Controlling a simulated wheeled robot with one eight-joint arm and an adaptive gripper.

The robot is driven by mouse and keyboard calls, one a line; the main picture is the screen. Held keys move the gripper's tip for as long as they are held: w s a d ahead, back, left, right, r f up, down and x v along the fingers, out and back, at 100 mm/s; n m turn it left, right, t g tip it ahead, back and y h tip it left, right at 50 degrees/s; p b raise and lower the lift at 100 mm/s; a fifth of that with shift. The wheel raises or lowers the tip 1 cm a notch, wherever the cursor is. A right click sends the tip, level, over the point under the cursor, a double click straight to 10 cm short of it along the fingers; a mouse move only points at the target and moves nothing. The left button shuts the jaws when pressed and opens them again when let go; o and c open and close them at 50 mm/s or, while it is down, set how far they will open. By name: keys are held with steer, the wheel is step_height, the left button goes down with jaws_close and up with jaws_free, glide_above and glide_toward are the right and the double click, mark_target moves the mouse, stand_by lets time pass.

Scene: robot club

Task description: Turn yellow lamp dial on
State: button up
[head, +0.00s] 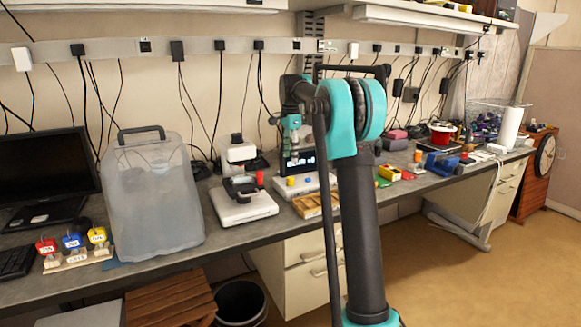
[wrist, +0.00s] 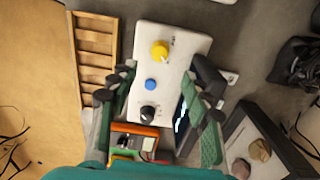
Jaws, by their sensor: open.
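A white panel box (wrist: 182,48) lies on the bench, with a yellow dial (wrist: 160,50), a blue button (wrist: 150,84) and a black dial (wrist: 147,113) in a row along it. In the head view the yellow dial (head: 291,181) is small, on the box's left part. My gripper (wrist: 165,75) is open and empty, its fingers apart on either side of the box in the wrist view. In the head view my gripper (head: 293,144) hangs above and behind the box, apart from the dial. The dial's on or off marking is too small to read.
A wooden compartment tray (wrist: 95,48) lies beside the box. A dark screen (head: 298,161) stands behind it. A white scale-like device (head: 243,208) stands to the left in the head view. An orange and green item (wrist: 134,138) lies near the black dial's end.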

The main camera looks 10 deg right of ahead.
steer(key=shift+r, duration=1.25)
